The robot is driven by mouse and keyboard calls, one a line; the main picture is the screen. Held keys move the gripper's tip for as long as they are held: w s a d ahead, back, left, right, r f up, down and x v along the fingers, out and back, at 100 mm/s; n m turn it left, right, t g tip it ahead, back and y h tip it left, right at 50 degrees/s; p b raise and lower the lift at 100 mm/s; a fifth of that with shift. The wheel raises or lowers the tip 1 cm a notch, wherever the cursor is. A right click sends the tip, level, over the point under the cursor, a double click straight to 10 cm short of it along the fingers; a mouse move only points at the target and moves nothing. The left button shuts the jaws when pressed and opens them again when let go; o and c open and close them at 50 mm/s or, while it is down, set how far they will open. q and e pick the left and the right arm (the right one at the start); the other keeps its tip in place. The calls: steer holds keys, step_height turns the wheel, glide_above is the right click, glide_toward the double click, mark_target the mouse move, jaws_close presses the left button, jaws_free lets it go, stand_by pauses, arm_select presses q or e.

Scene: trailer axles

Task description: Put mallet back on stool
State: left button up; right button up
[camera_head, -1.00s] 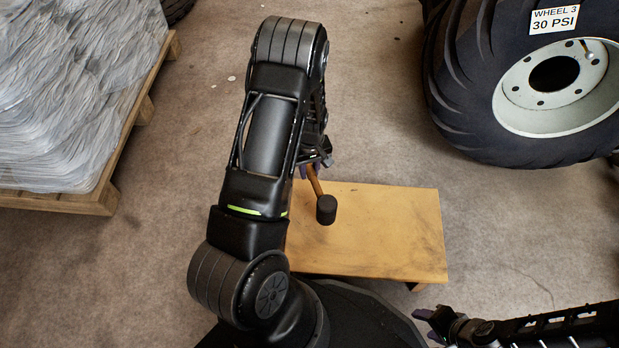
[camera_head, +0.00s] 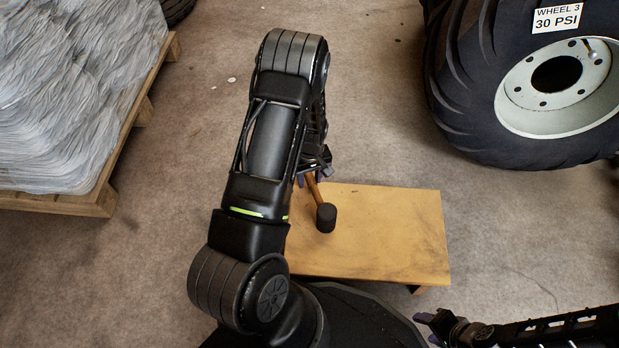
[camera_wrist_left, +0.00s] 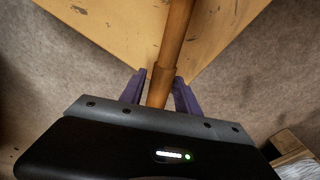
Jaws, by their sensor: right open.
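The mallet has a wooden handle and a black head (camera_head: 326,218). In the head view its head is over the wooden stool top (camera_head: 390,235), near the top's left part. I cannot tell whether the head touches the stool. My left gripper (camera_head: 311,178) is at the stool's far left edge, with its purple fingers on both sides of the handle. In the left wrist view the handle (camera_wrist_left: 176,35) runs between the fingers of my left gripper (camera_wrist_left: 161,80), which look shut on it. My right gripper (camera_head: 424,326) is open and empty at the lower right, beside the stool's near right corner.
A pallet (camera_head: 75,203) with a wrapped load (camera_head: 70,90) stands at the left. A large wheel (camera_head: 460,100) labelled "WHEEL 3 30 PSI" stands at the upper right. The stool's right part is bare.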

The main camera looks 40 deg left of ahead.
mark_target(310, 177)
arm_select(q)
steer(key=shift+o, duration=0.6)
steer(key=shift+r+p, duration=0.35)
steer(key=shift+r, duration=0.25)
step_height(310, 177, up, 11)
steer(key=p, duration=0.4)
steer(key=shift+s+d, duration=0.2)
steer(key=shift+d, duration=0.1)
